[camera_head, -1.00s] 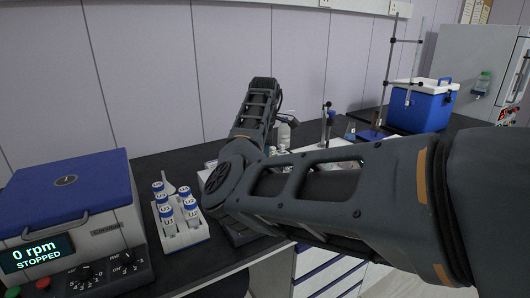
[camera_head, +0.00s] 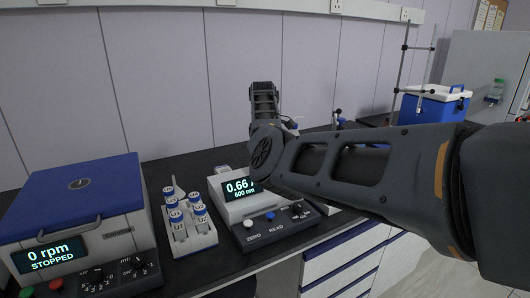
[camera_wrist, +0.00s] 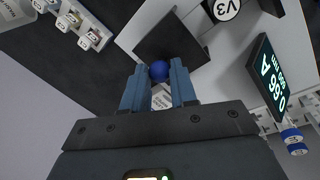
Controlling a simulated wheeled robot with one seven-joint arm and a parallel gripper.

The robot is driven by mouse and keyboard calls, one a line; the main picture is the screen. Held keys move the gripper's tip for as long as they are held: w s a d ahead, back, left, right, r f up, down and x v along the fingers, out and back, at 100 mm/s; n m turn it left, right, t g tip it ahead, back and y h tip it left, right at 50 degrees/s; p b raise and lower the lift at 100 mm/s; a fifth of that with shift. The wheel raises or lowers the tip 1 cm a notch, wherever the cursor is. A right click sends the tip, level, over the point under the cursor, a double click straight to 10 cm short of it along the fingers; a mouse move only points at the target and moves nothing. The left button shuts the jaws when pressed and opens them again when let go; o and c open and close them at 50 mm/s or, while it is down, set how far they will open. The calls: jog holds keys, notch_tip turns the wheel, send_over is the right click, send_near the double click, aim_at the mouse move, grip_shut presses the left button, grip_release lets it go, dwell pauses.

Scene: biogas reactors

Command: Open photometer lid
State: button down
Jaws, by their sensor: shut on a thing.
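The photometer (camera_head: 237,207) stands on the bench with its display (camera_head: 240,188) reading 0.66. My arm hides part of it and my gripper in the head view. In the wrist view, the lit display (camera_wrist: 268,77) is at the right. A dark square plate, apparently the photometer lid (camera_wrist: 152,45), lies beyond my fingers and bears a round blue knob (camera_wrist: 160,71). My gripper (camera_wrist: 159,75) has its two blue fingers on either side of the knob and is shut on it. How far the lid is raised cannot be told.
A white rack (camera_head: 191,238) of blue-capped vials stands left of the photometer. A centrifuge (camera_head: 80,200) with a blue lid is further left. A blue cooler box (camera_head: 436,105) stands at the back right.

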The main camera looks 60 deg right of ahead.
jog(key=shift+r, duration=0.1)
jog(key=c, duration=0.9)
grip_release()
jog(key=shift+s+a+r+b, duration=0.15)
jog(key=shift+a+r, duration=0.1)
jog(key=shift+r, duration=1)
jog(key=shift+s+a+r+b, duration=0.1)
jog(key=shift+a+r+b, duration=0.1)
jog(key=shift+r, duration=1.05)
jog(key=shift+s+a+r+b, duration=0.15)
jog(key=shift+a+r, duration=0.1)
jog(key=shift+r, duration=1)
jog(key=shift+w, duration=0.1)
